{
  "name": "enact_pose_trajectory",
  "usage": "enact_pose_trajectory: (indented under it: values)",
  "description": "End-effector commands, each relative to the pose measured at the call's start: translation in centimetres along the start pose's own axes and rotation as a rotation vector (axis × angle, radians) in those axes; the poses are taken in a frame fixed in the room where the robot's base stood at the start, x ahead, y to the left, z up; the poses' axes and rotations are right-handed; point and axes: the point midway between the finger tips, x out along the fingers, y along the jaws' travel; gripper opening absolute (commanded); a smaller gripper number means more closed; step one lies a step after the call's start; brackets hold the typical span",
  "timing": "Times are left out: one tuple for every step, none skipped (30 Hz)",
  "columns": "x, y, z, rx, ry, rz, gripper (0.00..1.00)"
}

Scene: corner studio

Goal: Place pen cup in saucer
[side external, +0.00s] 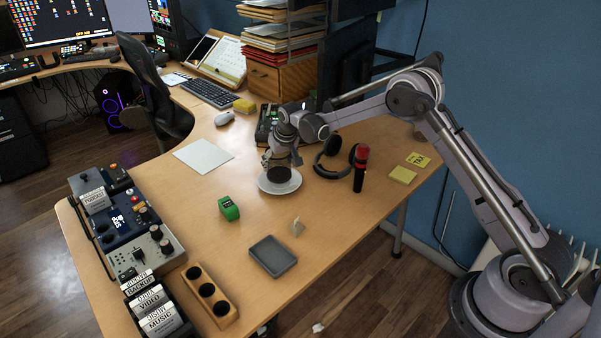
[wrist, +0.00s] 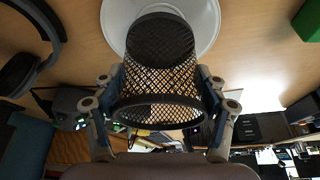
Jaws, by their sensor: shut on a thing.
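The pen cup (wrist: 160,68) is a black mesh cup. In the wrist view my gripper (wrist: 160,98) has a finger on each side of it and is shut on it. The white round saucer (wrist: 208,22) shows behind the cup's base. In the side view the saucer (side external: 262,184) lies on the desk, and the dark cup (side external: 279,174) is over its middle, below my gripper (side external: 279,160). The gripper partly hides the cup there. I cannot tell whether the cup's base touches the saucer.
Black headphones (side external: 334,158) and a red-topped black microphone (side external: 360,168) stand close to the right of the saucer. A green small device (side external: 229,209) lies to the left front. White paper (side external: 203,156) lies left.

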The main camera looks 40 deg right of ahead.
Motion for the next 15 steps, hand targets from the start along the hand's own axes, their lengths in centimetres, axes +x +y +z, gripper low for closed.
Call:
enact_pose_trajectory:
  values:
    - [0.7,0.0,0.3,0.0,0.0,0.0,0.38]
    - [1.1,0.0,0.4,0.0,0.0,0.0,0.38]
    - [1.6,0.0,0.6,0.0,0.0,0.0,0.38]
    - [1.9,0.0,0.8,0.0,0.0,0.0,0.38]
    - [2.1,0.0,0.8,0.0,0.0,0.0,0.38]
    - [2.3,0.0,0.9,0.0,0.001,0.0,0.38]
    - [2.4,0.0,1.0,0.0,0.001,0.0,0.38]
    - [2.4,0.0,1.0,0.001,0.001,0.0,0.38]
    - [2.4,0.0,1.0,0.001,0.0,0.0,0.38]
    - [2.4,0.0,1.0,0.001,0.0,0.0,0.38]
    - [2.4,0.0,1.0,0.001,0.0,0.0,0.38]
    - [2.4,0.0,1.0,0.001,0.0,0.0,0.38]
    - [2.4,0.0,1.0,0.001,0.0,0.0,0.38]
    - [2.4,0.0,1.0,0.001,0.0,0.0,0.38]
    - [2.5,0.0,1.0,0.001,0.0,0.0,0.38]
